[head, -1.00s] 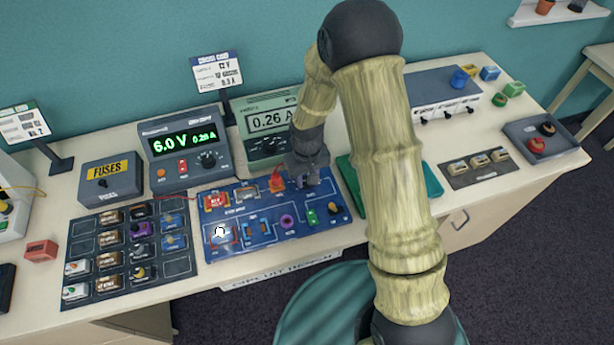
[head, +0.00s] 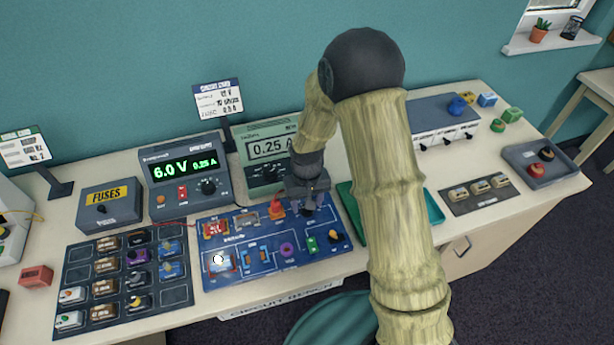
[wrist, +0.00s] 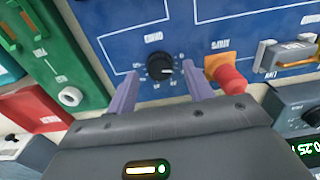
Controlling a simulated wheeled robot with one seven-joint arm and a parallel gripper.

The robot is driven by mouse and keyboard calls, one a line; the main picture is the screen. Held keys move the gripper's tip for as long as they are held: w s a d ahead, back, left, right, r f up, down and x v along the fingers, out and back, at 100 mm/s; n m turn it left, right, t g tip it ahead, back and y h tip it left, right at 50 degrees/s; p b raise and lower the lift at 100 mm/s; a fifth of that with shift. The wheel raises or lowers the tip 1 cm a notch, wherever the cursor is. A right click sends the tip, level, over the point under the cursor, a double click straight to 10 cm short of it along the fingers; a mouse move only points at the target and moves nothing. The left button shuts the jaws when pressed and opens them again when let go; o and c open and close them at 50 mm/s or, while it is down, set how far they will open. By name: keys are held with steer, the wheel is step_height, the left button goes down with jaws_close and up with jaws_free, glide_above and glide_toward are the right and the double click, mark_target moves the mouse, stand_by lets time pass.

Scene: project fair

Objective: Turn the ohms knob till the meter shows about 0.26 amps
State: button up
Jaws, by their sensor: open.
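The ohms knob (wrist: 159,67) is a small black dial with a pale pointer mark on the blue circuit board (head: 290,277). My gripper (wrist: 161,84) is open, with one purple finger on each side of the knob; gaps show between the fingers and it. In the head view my gripper (head: 307,192) is over the board's back right part and mostly hides the knob. The grey-green meter (head: 268,147) reads 0.25 A, its right edge partly behind my arm. The power supply (head: 185,170) reads 6.0 V and 0.25 A.
An orange-red plug or switch (wrist: 227,74) stands close beside one finger in the wrist view. A dark parts tray (head: 180,297) lies left of the board. A lamp (head: 219,260) glows.

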step_height(320, 180, up, 16)
steer(key=b, duration=0.1)
stand_by(0.4)
steer(key=shift+r, duration=0.1)
steer(key=s+d+f+m+t, duration=0.2)
steer(key=s+d+m, duration=0.1)
steer(key=s+d, duration=0.9)
steer(key=shift+s+d+t, duration=0.2)
steer(key=shift+d+t, duration=0.1)
steer(key=shift+d, duration=0.6)
